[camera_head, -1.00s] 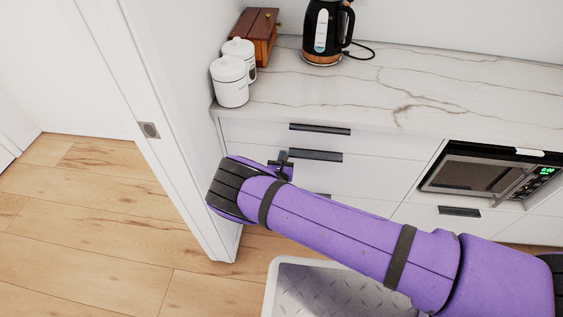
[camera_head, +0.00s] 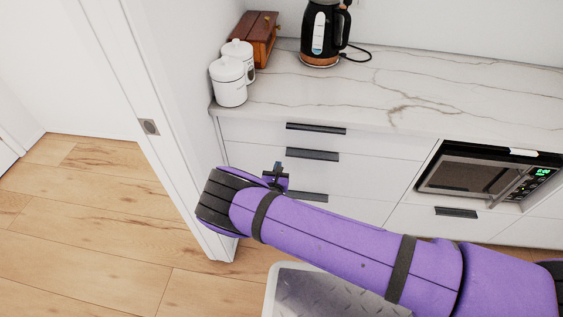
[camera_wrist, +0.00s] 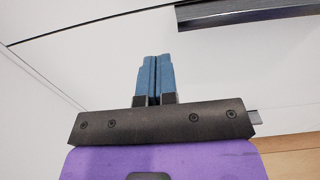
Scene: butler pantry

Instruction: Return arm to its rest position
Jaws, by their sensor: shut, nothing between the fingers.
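My arm, purple with dark bands, reaches across the head view from the lower right to the door frame side. My gripper (camera_head: 277,169) is at its far end, in front of the white drawers, and is partly hidden by the wrist. In the wrist view my gripper (camera_wrist: 154,72) shows two blue fingers pressed together with nothing between them. The drawer fronts (camera_wrist: 90,60) lie beyond the fingers, with one dark handle (camera_wrist: 235,12) at the upper right. I cannot tell the exact gap between the fingertips and the drawers.
A white door frame (camera_head: 150,126) stands close to the left of my wrist. The marble counter (camera_head: 450,95) holds a kettle (camera_head: 322,35), white canisters (camera_head: 229,82) and a wooden box (camera_head: 258,38). A microwave (camera_head: 480,185) sits at the right. Wooden floor (camera_head: 90,220) is clear at left.

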